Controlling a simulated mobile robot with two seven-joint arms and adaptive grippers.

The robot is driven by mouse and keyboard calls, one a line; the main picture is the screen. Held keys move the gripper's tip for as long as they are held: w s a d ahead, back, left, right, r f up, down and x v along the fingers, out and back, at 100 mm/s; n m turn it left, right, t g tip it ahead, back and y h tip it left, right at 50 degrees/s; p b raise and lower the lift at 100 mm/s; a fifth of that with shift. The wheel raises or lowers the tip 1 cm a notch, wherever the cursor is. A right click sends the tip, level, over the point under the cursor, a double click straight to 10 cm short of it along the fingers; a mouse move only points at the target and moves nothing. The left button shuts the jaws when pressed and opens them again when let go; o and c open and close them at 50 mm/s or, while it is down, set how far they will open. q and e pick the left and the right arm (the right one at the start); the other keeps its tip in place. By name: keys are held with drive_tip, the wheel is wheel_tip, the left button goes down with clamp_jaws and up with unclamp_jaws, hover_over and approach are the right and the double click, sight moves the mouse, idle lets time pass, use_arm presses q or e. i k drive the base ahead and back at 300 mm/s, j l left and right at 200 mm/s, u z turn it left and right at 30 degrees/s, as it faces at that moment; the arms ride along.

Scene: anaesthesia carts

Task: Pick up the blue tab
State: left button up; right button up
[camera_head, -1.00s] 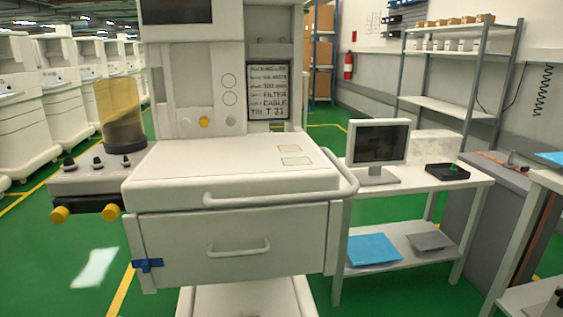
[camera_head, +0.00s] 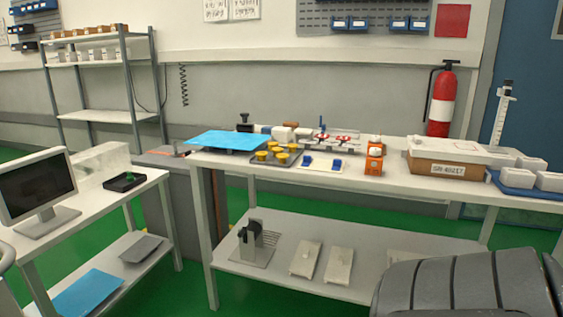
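Two small blue pieces (camera_head: 308,160) (camera_head: 337,163) lie on a white card (camera_head: 322,167) at the front of the long white workbench (camera_head: 398,181). They look like blue tabs, but are too small to make out exactly. The cart that carried a blue tab on its drawer corner is out of view now. Neither of my grippers is in view.
Yellow-capped parts sit in a tray (camera_head: 277,155) left of the card. An orange device (camera_head: 374,160) and a cardboard box (camera_head: 445,168) stand to its right. A blue sheet (camera_head: 228,140) lies at left. A monitor (camera_head: 38,187) stands on a lower table.

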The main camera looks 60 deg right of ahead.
sight(307, 160)
drive_tip(key=z, duration=1.95)
drive_tip(key=i+j, duration=0.15)
drive_tip(key=i+j+z, duration=0.15)
drive_tip(key=z, duration=0.25)
drive_tip(key=i+j+z, duration=0.15)
drive_tip(key=z, duration=0.3)
